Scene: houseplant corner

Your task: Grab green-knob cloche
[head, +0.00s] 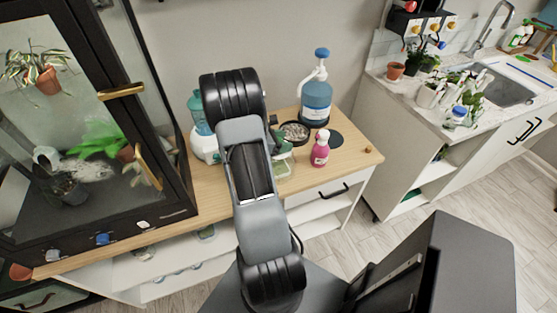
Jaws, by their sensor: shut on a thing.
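My gripper cannot be made out; my own arm stands across the middle of the head view and hides the end of it. No cloche shows clearly. A small dark-green piece (284,147) peeks out just right of my arm above the wooden tabletop (212,188). I cannot tell whether it is the green knob. Below it, a clear pale-green item (283,168) shows in part at the arm's right edge.
A round dish of pebbles (295,132), a pink spray bottle (320,150) and a blue pump bottle (316,95) stand right of my arm. A teal-and-white device (203,130) stands left. A dark glass plant cabinet (172,165) bounds the left side.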

